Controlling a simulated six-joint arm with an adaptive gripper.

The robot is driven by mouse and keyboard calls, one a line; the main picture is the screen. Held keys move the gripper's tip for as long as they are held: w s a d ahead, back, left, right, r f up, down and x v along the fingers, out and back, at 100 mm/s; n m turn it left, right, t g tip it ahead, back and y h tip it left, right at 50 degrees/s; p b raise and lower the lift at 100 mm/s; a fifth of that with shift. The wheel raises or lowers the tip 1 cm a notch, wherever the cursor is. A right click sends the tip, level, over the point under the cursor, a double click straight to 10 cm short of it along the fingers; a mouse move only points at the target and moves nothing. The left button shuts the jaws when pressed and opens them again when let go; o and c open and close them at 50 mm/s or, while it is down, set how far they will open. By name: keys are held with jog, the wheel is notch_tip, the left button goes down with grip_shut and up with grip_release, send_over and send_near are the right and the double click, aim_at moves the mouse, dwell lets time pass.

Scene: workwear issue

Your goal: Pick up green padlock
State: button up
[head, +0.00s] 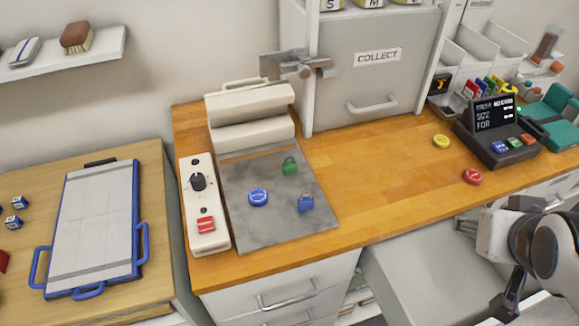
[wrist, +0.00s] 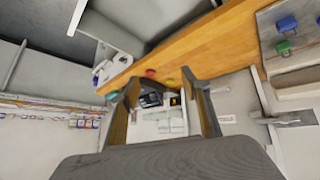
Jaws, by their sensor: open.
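The green padlock (head: 290,166) lies on the grey plate (head: 262,222) of the press on the wooden counter, near the plate's back right. It also shows in the wrist view (wrist: 284,47) at the upper right. A blue padlock (head: 305,204) lies in front of it, and a blue round badge (head: 258,197) lies to its left; all are apart. My gripper (wrist: 163,92) is open and empty in the wrist view, its two fingers spread. It is well away from the padlock, as my arm is at the far right in the head view.
A control box (head: 203,205) stands left of the plate, and the white press head (head: 250,112) behind it. A grey COLLECT cabinet (head: 375,75) rises behind the counter. A red badge (head: 472,176), a yellow badge (head: 441,142) and a black terminal (head: 494,133) are at right. The counter's middle is clear.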

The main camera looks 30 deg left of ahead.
jog(key=w+a+f+n+t+y, duration=0.1)
jog(key=w+a+f+n+y, duration=0.1)
jog(key=w+a, duration=0.6)
jog(key=n+g+y, duration=0.2)
jog(key=n+y, duration=0.5)
jog(key=y, duration=0.1)
send_near(289, 162)
jog(key=shift+s+f, duration=0.1)
jog(key=shift+f, duration=0.2)
jog(key=shift+x, duration=1.2)
jog(key=shift+r+x, duration=0.2)
jog(key=shift+x, duration=2.4)
jog(key=shift+a, duration=0.1)
jog(key=shift+c, duration=0.5)
